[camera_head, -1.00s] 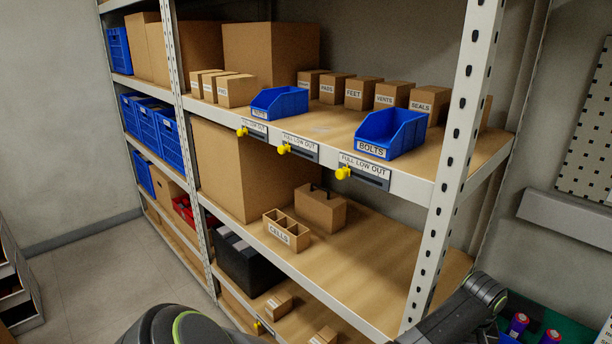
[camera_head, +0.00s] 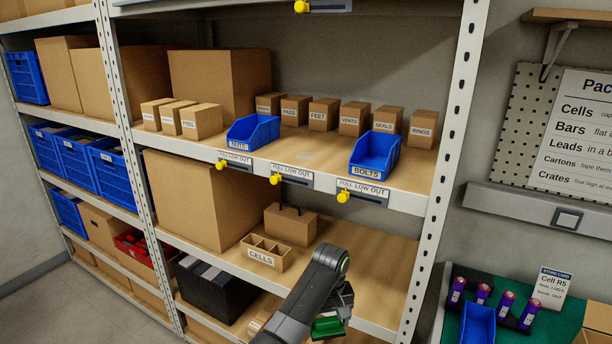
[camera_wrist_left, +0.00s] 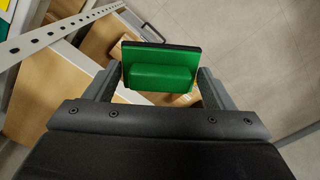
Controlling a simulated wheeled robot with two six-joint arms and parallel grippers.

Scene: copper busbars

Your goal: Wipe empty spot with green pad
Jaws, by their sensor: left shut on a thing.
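The green pad (camera_head: 328,326) has a dark backing plate and is held at the bottom centre of the head view, in front of the lower shelves. It also shows in the left wrist view (camera_wrist_left: 162,76), between the two fingers. My left gripper (camera_head: 334,316) is shut on it, well below the upper shelf. The empty spot (camera_head: 306,156) is bare wood with a faint pale patch, between the blue NUTS bin (camera_head: 253,132) and the blue BOLTS bin (camera_head: 375,156). My right gripper is not in view.
Small labelled cartons (camera_head: 352,119) line the back of that shelf. Yellow knobs and tags (camera_head: 291,180) sit on its front edge. A white upright (camera_head: 450,130) bounds the right side. A CELLS box (camera_head: 265,252) stands below. A green-topped bench (camera_head: 500,338) is at right.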

